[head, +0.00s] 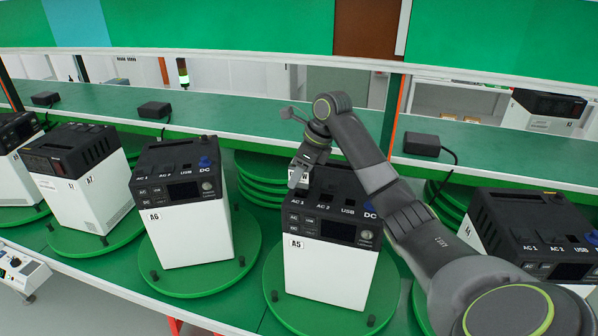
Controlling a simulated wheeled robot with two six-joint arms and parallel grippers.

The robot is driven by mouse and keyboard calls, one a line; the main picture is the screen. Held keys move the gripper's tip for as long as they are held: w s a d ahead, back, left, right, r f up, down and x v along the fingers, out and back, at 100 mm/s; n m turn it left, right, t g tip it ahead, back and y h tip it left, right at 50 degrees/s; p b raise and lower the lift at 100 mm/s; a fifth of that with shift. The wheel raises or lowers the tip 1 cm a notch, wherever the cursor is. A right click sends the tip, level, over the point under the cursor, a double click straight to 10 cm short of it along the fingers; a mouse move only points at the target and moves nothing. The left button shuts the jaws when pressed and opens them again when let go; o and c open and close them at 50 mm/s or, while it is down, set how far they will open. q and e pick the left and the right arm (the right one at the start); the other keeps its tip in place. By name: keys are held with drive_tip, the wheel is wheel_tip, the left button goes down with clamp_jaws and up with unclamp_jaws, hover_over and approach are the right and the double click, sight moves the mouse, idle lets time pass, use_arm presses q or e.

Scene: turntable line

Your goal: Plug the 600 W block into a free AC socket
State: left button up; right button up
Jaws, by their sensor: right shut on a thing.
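The power station labelled A5 (325,259) stands on a green turntable at the middle front, with AC 1, AC 2, USB and DC marked on its black top. My right gripper (297,178) comes down over the left part of that top, just behind the AC 1 label. It is shut on a small pale block, mostly hidden by the fingers; its print is too small to read. I cannot tell whether the block is seated in the AC 1 socket. AC 2 looks empty. My left gripper is not in view.
Station A6 (190,232) stands on its turntable to the left, with others further left and one at right (515,230). Black adapters (421,144) with cables sit on the green shelf (250,118) behind. My right arm covers the space right of A5.

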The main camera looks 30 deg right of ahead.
drive_tip(key=shift+s+f, duration=0.1)
drive_tip(key=shift+f, duration=0.8)
idle(0.7)
drive_tip(key=o, duration=1.4)
drive_tip(key=shift+s+a, duration=0.15)
drive_tip(key=shift+f, duration=0.1)
